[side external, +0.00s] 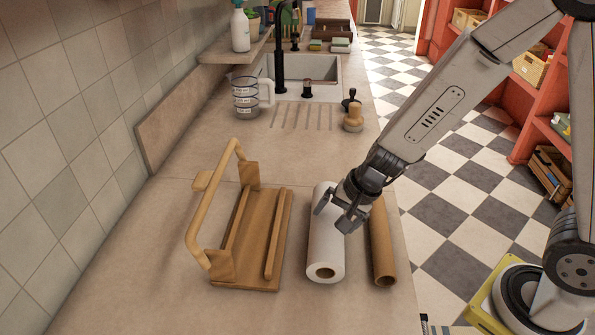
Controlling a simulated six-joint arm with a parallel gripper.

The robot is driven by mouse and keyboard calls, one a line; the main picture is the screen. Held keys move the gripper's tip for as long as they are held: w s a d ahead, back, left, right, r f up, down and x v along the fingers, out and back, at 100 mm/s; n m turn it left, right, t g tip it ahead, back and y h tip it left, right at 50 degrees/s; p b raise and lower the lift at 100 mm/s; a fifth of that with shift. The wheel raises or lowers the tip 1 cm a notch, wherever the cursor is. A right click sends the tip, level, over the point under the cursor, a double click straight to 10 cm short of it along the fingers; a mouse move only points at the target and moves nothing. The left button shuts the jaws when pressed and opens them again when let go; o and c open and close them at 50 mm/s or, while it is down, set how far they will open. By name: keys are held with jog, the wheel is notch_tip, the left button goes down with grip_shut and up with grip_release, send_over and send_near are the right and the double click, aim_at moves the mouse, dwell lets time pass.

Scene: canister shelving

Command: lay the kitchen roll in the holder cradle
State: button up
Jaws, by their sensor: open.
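The white kitchen roll (322,247) lies on its side on the counter, its open core end toward the camera. The wooden holder cradle (247,255) stands to its left, with two low rails on its base and a raised round handle bar; no roll lies in it. My gripper (335,215) is open at the upper middle of the kitchen roll, its fingers spread over it. I cannot tell whether the fingers touch the roll.
A brown cardboard tube (382,250) lies close to the right of the roll, near the counter's right edge. Behind stand a measuring jug (246,95), a wooden-handled brush (353,118) and the sink (305,75). The counter between cradle and sink is clear.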

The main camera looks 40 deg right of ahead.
aim_at(336, 219)
jog(key=shift+w+f, duration=0.1)
jog(key=shift+f, duration=0.15)
dwell(0.4)
jog(key=c, duration=1.1)
jog(key=shift+r, duration=0.1)
jog(key=shift+r, duration=0.15)
grip_shut()
notch_tip(336, 219, up, 10)
jog(key=shift+f, duration=0.2)
dwell(0.4)
